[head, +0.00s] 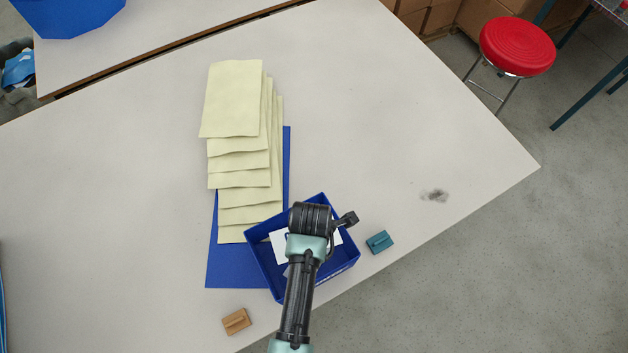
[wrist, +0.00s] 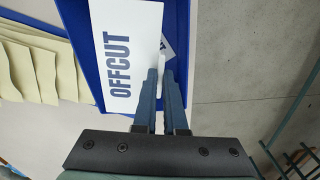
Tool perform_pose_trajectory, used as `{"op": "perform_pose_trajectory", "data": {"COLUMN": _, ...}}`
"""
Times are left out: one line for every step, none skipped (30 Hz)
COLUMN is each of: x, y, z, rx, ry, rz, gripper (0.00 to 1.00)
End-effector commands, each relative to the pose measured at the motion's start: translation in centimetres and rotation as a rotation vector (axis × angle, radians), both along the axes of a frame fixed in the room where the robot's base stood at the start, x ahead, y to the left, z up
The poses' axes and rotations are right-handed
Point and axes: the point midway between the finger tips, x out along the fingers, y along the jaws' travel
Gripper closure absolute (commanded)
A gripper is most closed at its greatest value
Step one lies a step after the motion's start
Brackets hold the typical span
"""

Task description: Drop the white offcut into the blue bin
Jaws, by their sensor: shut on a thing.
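The white offcut (wrist: 115,60) is a flat plate marked OFFCUT in blue letters. My gripper (wrist: 160,78) is shut on a narrow white part at its right edge. In the head view the offcut (head: 279,246) shows as a white patch beside my wrist, above or within the blue bin (head: 258,272). My arm covers much of the bin and hides the fingertips there. The wrist view shows the bin's blue wall (wrist: 182,35) beyond the offcut. I cannot tell whether the offcut touches the bin.
Overlapping pale yellow sheets (head: 232,98) lie over a blue mat (head: 228,268) left of the bin. A teal block (head: 380,242) and a tan block (head: 236,321) lie near the table's front edge. A larger blue container (head: 70,15) stands at upper left.

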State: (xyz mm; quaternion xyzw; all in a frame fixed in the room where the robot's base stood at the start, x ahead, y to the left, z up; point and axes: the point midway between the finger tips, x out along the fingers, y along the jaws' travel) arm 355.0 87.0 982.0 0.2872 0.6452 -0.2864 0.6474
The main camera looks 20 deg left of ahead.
Motion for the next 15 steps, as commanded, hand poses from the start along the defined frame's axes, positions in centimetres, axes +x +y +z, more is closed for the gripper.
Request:
{"op": "perform_pose_trajectory", "data": {"x": 0.0, "y": 0.0, "z": -1.1, "rx": 0.0, "ry": 0.0, "rz": -0.001, "gripper": 1.0}}
{"op": "perform_pose_trajectory", "data": {"x": 0.0, "y": 0.0, "z": -1.4, "rx": 0.0, "ry": 0.0, "rz": -0.001, "gripper": 1.0}}
{"op": "perform_pose_trajectory", "data": {"x": 0.0, "y": 0.0, "z": -1.9, "rx": 0.0, "ry": 0.0, "rz": -0.001, "gripper": 1.0}}
{"op": "perform_pose_trajectory", "data": {"x": 0.0, "y": 0.0, "z": -2.3, "rx": 0.0, "ry": 0.0, "rz": -0.001, "gripper": 1.0}}
{"op": "perform_pose_trajectory", "data": {"x": 0.0, "y": 0.0, "z": -2.7, "rx": 0.0, "ry": 0.0, "rz": -0.001, "gripper": 1.0}}
{"op": "perform_pose_trajectory", "data": {"x": 0.0, "y": 0.0, "z": -3.2, "rx": 0.0, "ry": 0.0, "rz": -0.001, "gripper": 1.0}}
{"op": "perform_pose_trajectory", "data": {"x": 0.0, "y": 0.0, "z": -3.5, "rx": 0.0, "ry": 0.0, "rz": -0.001, "gripper": 1.0}}
{"op": "perform_pose_trajectory", "data": {"x": 0.0, "y": 0.0, "z": -3.9, "rx": 0.0, "ry": 0.0, "rz": -0.002, "gripper": 1.0}}
{"op": "perform_pose_trajectory", "data": {"x": 0.0, "y": 0.0, "z": -4.2, "rx": 0.0, "ry": 0.0, "rz": -0.002, "gripper": 1.0}}
{"op": "perform_pose_trajectory", "data": {"x": 0.0, "y": 0.0, "z": -4.4, "rx": 0.0, "ry": 0.0, "rz": -0.002, "gripper": 1.0}}
{"op": "perform_pose_trajectory", "data": {"x": 0.0, "y": 0.0, "z": -4.6, "rx": 0.0, "ry": 0.0, "rz": -0.002, "gripper": 1.0}}
{"op": "perform_pose_trajectory", "data": {"x": 0.0, "y": 0.0, "z": -4.8, "rx": 0.0, "ry": 0.0, "rz": -0.002, "gripper": 1.0}}
{"op": "perform_pose_trajectory", "data": {"x": 0.0, "y": 0.0, "z": -4.8, "rx": 0.0, "ry": 0.0, "rz": -0.002, "gripper": 1.0}}
{"op": "perform_pose_trajectory", "data": {"x": 0.0, "y": 0.0, "z": -4.9, "rx": 0.0, "ry": 0.0, "rz": -0.002, "gripper": 1.0}}
{"op": "perform_pose_trajectory", "data": {"x": 0.0, "y": 0.0, "z": -4.9, "rx": 0.0, "ry": 0.0, "rz": -0.002, "gripper": 1.0}}
